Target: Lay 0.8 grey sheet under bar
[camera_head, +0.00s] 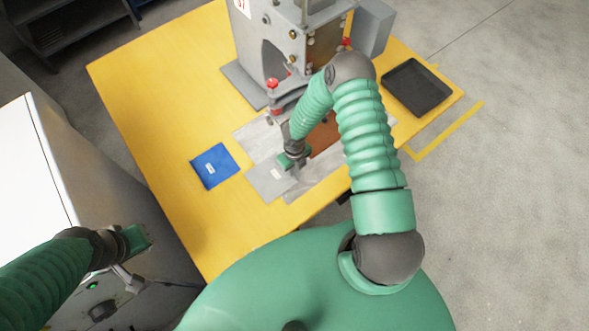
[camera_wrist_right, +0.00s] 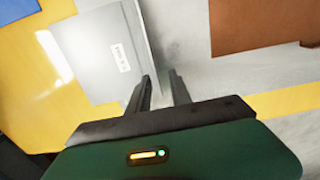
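A grey sheet (camera_head: 266,184) with a small white label lies flat at the front of the work area; the label is too small to read. It also shows in the right wrist view (camera_wrist_right: 85,55). My right gripper (camera_head: 289,163) is low over the sheet's right side.
A blue sheet (camera_head: 214,167) with a label lies left of the grey one. A brown piece (camera_head: 325,137) lies on the pale work surface to the right. A black tray (camera_head: 416,88) sits at the table's right. The yellow table's (camera_head: 150,110) left side is clear.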

